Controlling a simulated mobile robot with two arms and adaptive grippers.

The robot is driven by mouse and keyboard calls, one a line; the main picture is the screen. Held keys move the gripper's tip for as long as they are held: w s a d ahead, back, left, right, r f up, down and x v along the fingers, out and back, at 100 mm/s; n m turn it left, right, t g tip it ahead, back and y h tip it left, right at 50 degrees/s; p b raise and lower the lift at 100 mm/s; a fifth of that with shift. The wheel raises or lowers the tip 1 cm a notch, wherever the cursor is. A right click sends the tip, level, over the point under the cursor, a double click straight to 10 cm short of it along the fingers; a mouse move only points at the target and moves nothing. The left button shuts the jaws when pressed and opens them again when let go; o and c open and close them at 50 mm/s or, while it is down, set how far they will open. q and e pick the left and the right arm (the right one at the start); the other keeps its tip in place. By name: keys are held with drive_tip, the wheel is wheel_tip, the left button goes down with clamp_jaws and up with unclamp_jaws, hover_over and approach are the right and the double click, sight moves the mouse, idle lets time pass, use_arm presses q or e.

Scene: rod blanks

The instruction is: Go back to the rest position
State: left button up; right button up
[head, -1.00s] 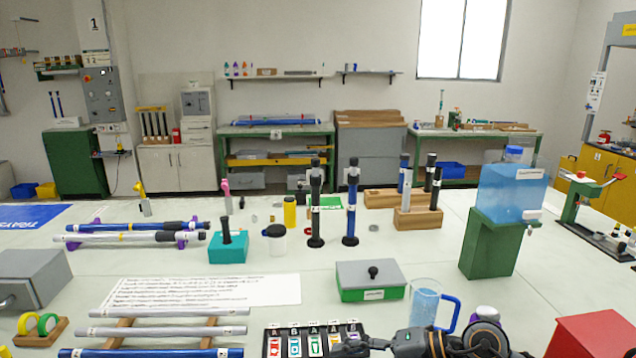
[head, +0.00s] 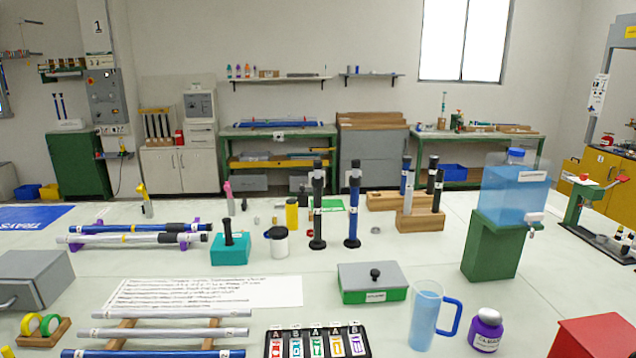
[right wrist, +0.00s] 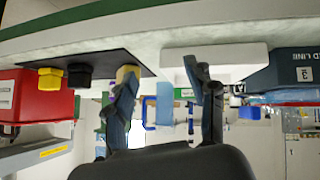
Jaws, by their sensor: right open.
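My right gripper (right wrist: 160,80) shows only in the right wrist view. Its two dark fingers stand well apart with nothing between them. The picture there is tilted, with the pale worktop edge across its upper part, and the gripper looks clear of the things behind it. My left gripper is in neither view. In the head view no arm lies over the worktop (head: 330,265).
A jug (head: 425,315), a purple-labelled jar (head: 486,330) and a red box (head: 594,337) stand at the front right. A water tank (head: 515,192) stands on a green stand (head: 490,245). Rods (head: 155,333) lie on a rack at the front left.

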drive_tip(key=s+a+f+g+y, duration=0.1)
drive_tip(key=s+f+g, duration=0.2)
drive_tip(key=s, duration=0.3)
drive_tip(key=s+a+f+g+y, duration=0.1)
drive_tip(key=s+a+f+g, duration=0.1)
drive_tip(key=s, duration=0.4)
wheel_tip(320, 180, down, 28)
drive_tip(key=s+g, duration=0.2)
drive_tip(key=s, duration=0.1)
drive_tip(key=s+d+f+g, duration=0.1)
drive_tip(key=s+d+f, duration=0.2)
drive_tip(key=s+f, duration=1.1)
drive_tip(key=shift+s+d+f+n+h, duration=0.2)
drive_tip(key=shift+s+f+n+h, duration=0.15)
drive_tip(key=shift+s, duration=0.55)
drive_tip(key=shift+r, duration=0.1)
